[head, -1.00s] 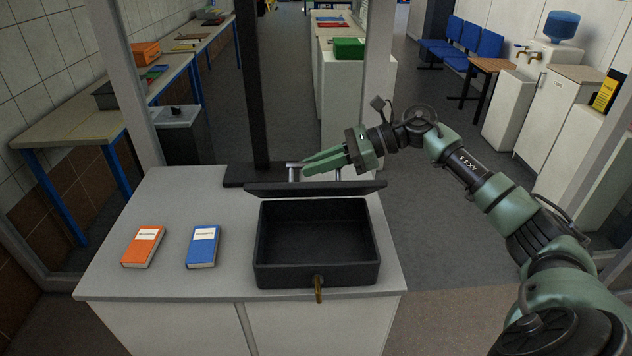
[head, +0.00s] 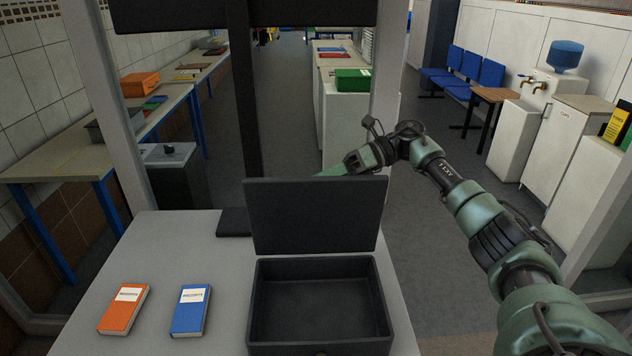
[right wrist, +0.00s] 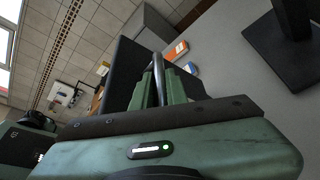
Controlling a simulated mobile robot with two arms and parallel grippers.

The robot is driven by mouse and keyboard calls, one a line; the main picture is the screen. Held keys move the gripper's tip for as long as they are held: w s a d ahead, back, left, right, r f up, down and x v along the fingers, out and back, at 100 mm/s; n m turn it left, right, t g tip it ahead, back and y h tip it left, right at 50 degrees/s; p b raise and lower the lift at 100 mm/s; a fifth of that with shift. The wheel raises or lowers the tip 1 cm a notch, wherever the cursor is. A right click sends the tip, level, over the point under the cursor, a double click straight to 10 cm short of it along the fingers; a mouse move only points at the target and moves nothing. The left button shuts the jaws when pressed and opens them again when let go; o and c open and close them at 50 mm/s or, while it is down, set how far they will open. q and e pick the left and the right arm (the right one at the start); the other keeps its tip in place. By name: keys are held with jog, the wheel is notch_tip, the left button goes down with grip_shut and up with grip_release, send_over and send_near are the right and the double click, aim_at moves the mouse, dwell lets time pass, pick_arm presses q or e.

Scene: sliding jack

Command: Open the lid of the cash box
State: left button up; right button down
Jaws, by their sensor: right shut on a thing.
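The black cash box (head: 262,300) stands on the light counter, with its empty inside showing. Its lid (head: 315,215) stands about upright at the back edge, inner face towards me. My right arm reaches behind the lid, which hides the fingertips in the head view. In the right wrist view, my right gripper (right wrist: 162,85) is shut on a metal bar handle (right wrist: 158,72) on the outer side of the dark lid (right wrist: 125,72). My left gripper is not in view.
An orange book (head: 124,308) and a blue book (head: 190,309) lie on the counter (head: 195,240) left of the box. A dark post (head: 247,110) on a flat base rises behind the lid. Frame posts (head: 90,80) stand at the sides.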

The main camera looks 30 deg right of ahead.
jog(key=shift+w+f, duration=0.1)
dwell(0.4)
jog(key=c, duration=1.4)
grip_release()
jog(key=shift+d, duration=0.1)
jog(key=shift+d+b, duration=0.3)
jog(key=shift+d, duration=0.05)
jog(key=b+v, duration=0.2)
jog(key=v, duration=0.5)
